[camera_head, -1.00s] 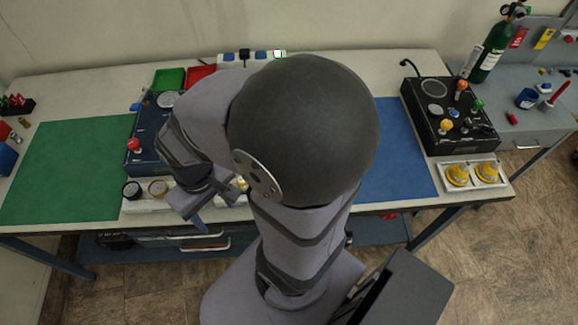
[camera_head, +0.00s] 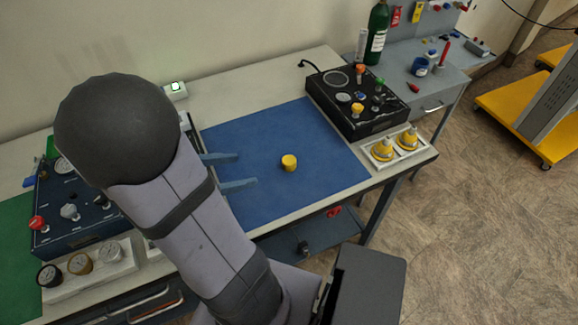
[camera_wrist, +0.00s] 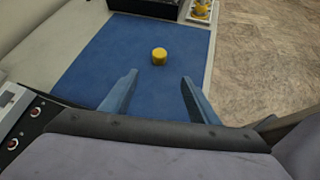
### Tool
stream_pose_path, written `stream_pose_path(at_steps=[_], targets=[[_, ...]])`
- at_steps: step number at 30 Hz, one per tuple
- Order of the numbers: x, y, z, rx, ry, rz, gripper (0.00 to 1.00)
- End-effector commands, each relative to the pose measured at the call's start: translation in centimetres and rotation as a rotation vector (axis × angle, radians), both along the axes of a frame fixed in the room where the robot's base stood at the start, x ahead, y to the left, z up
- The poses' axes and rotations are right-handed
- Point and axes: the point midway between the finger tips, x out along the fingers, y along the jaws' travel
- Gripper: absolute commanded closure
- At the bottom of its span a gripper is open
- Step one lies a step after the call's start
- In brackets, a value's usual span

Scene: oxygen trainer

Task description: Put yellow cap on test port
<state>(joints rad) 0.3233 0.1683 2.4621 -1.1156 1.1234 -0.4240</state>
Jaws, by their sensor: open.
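The yellow cap (camera_head: 289,162) stands alone on the blue mat (camera_head: 330,190), right of my gripper. My gripper (camera_head: 248,170) is open and empty, its two blue-grey fingers pointing toward the cap from the left, with a gap between them and the cap. In the wrist view the cap (camera_wrist: 159,56) lies ahead of and between the open fingertips (camera_wrist: 157,75). The test port is not clearly identifiable; a black box (camera_head: 357,103) at the mat's far right carries several knobs and fittings, one of them yellow.
A white tray (camera_head: 370,157) with two yellow-based items stands at the table's right edge. A dark blue panel (camera_head: 50,237) and a white rack of gauges (camera_head: 130,262) are at left. The mat around the cap is clear. A green cylinder (camera_head: 377,35) stands behind the black box.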

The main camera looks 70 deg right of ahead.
Motion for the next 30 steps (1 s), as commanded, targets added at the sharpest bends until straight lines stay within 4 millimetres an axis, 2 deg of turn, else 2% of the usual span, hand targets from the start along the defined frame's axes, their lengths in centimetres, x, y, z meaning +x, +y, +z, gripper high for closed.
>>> stream_pose_path(at_steps=[1,6,9,13,30], targets=[[-1.1,-1.6,-3.1,-0.026,0.054,-0.007,0.45],[-2.9,-5.4,-6.0,-0.101,0.17,0.023,0.45],[-3.5,-6.7,-6.9,-0.121,0.209,0.039,0.45],[-3.9,-7.1,-7.6,-0.128,0.214,0.033,0.45],[-4.9,-8.9,-8.4,-0.129,0.213,0.032,0.45]])
